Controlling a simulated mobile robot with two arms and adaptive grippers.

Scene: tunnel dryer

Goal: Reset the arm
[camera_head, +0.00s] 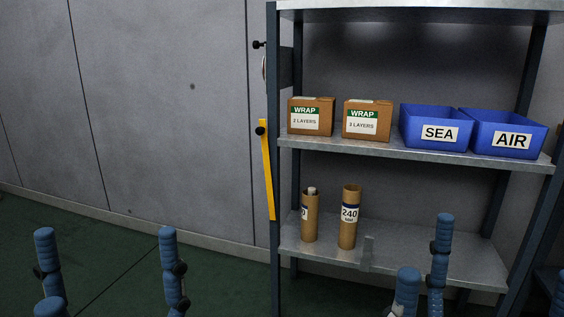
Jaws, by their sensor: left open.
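My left gripper (108,262) is at the lower left, with blue ribbed fingers pointing up. Its fingers stand wide apart and nothing shows between them. My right gripper (492,283) is at the lower right, in front of the shelf's lower part. Its blue fingers are also spread apart, and one is cut off by the right edge. Nothing is seen held in it. The palms and arms of both are below the picture.
A metal shelf rack (345,145) stands ahead at the right. Its middle shelf holds two WRAP boxes (311,122) and blue SEA (439,132) and AIR (512,139) bins. Two cardboard tubes (347,234) stand on the lower shelf. Green floor (110,255) at left looks clear.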

